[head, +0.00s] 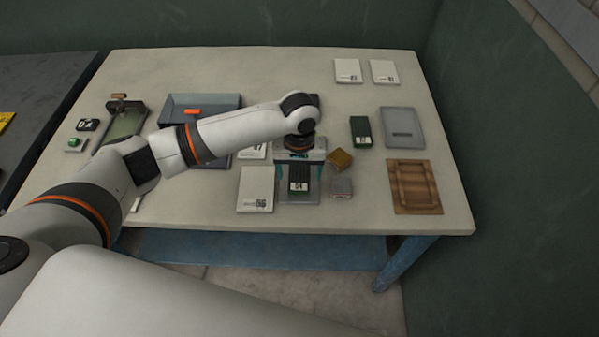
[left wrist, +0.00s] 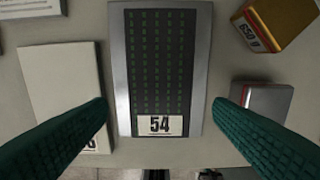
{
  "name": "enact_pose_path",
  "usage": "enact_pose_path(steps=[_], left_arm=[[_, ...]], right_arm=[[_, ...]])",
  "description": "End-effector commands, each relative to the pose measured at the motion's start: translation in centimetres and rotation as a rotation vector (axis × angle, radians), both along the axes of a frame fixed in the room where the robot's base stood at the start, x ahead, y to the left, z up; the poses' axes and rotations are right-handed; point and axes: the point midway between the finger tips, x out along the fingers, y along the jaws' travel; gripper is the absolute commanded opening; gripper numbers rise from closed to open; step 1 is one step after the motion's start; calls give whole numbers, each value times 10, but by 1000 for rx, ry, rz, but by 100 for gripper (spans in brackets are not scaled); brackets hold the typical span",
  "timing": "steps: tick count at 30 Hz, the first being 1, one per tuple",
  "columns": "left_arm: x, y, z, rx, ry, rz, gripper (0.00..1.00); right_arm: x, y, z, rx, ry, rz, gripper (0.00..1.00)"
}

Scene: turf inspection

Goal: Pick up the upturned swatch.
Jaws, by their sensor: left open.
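A dark swatch (head: 299,178) with rows of small green marks and a white label reading 54 lies on a grey metal plate (head: 285,198) near the table's front middle. In the left wrist view the swatch (left wrist: 158,60) is centred, its label at the lower end. My left gripper (left wrist: 160,104) is open, with one teal finger on each side of the swatch and plate, touching neither as far as I can see. In the head view the left gripper (head: 301,160) is over the swatch's far end, partly hidden by my wrist. My right gripper is not in view.
Another dark green swatch (head: 361,130) lies to the right. A white card (head: 256,188) lies left of the plate; a brown-gold block (head: 340,159) and a small grey block (head: 340,187) stand right. Beyond are a grey tray (head: 403,128) and a wooden board (head: 414,186).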

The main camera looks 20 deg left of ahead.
Motion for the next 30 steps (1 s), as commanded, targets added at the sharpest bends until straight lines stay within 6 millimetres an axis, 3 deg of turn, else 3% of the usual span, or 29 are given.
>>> enact_pose_path(steps=[6, 13, 22, 30], left_arm=[[0, 0, -22, 0, 1, -1, 75], [0, 0, -23, -1, 0, -1, 75], [0, 0, -23, -1, 0, -1, 28], [0, 0, -20, -1, -1, -1, 28]], right_arm=[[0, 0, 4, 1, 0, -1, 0], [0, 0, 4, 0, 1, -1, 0], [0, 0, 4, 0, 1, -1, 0], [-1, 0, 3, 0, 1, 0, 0]])
